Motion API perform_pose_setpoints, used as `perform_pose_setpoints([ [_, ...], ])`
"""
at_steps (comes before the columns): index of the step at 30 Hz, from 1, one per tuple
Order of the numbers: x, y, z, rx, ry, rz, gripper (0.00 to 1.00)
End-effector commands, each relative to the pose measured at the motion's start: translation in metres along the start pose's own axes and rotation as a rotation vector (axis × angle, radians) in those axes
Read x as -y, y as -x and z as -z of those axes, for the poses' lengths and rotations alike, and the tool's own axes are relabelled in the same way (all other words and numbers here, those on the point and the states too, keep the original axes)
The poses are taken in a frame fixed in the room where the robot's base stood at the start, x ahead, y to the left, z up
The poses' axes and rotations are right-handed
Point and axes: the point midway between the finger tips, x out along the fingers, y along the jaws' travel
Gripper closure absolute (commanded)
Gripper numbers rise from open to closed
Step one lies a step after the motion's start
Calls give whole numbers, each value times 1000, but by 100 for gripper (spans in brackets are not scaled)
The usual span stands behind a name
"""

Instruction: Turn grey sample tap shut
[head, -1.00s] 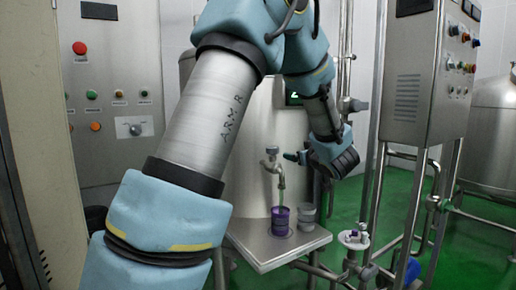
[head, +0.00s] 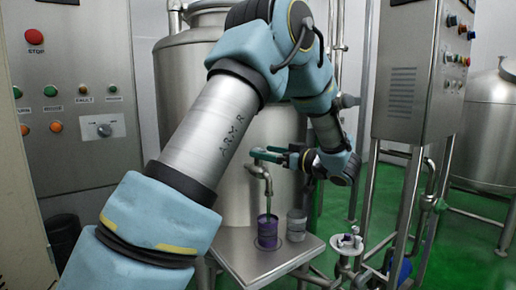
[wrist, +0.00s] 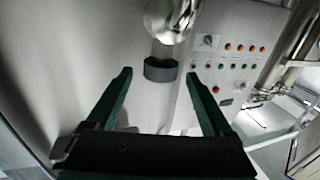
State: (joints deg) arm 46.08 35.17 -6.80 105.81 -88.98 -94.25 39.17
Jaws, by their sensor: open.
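The sample tap (head: 260,178) is a bent steel spout on the front of the big steel tank. Its grey knob (wrist: 160,69) shows in the wrist view between the two fingertips; the depth between them is hard to tell. My gripper (head: 262,156) is open, with dark green fingers reaching left across the top of the tap. In the head view the fingers hide the knob. A purple cup (head: 267,232) stands under the spout on the steel shelf (head: 246,262). A thin greenish line runs from spout to cup.
A grey cup (head: 297,222) stands right of the purple cup. A small white holder (head: 347,244) and steel pipes stand further right. A control panel (head: 75,95) is at left and a control box (head: 412,75) at upper right. The tank (head: 195,85) is close behind.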

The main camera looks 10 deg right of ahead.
Motion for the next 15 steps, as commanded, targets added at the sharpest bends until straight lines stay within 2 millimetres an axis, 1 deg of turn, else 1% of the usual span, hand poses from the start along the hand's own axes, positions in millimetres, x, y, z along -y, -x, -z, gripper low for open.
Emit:
perform_pose_setpoints([
  [1,1,-9,2,0,-1,3,15],
  [3,0,-18,1,0,-1,2,15],
  [6,0,-27,1,-1,-1,1,15],
  [10,0,-32,0,0,-1,0,15],
  [15,0,-33,-1,0,-1,0,15],
])
